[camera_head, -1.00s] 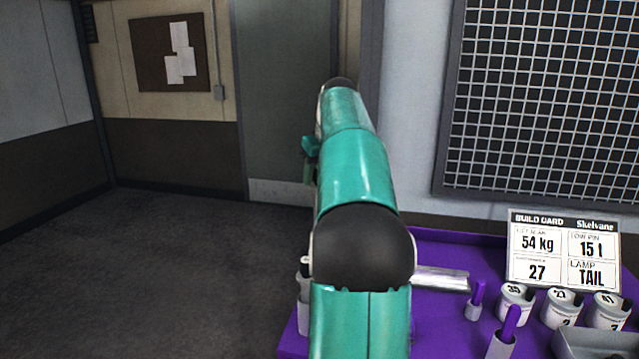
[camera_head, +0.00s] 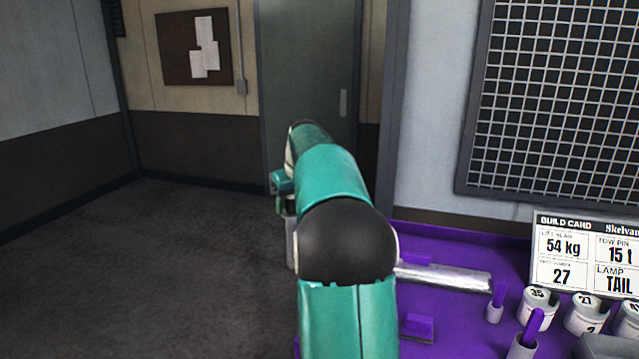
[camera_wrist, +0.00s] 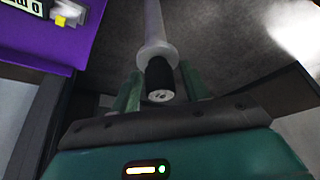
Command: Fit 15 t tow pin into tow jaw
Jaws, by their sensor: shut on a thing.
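My gripper (camera_wrist: 160,92) is shut on a pin (camera_wrist: 154,28) in the wrist view. The pin has a pale grey shaft, a wide collar and a black end with small marks that I cannot read. Green fingers stand on both sides of the black end. In the head view my arm hides most of the gripper. The build card (camera_head: 588,252) on the purple bench (camera_head: 455,245) reads tow pin 15 t. I cannot make out the tow jaw in either view.
A silver bar (camera_head: 445,277) and a small purple block (camera_head: 417,328) lie on the bench. Purple-topped pieces (camera_head: 497,302) and numbered white pots (camera_head: 538,308) stand at the right. Dark floor (camera_head: 150,270) is clear at the left. A wire grid (camera_head: 560,100) hangs on the wall.

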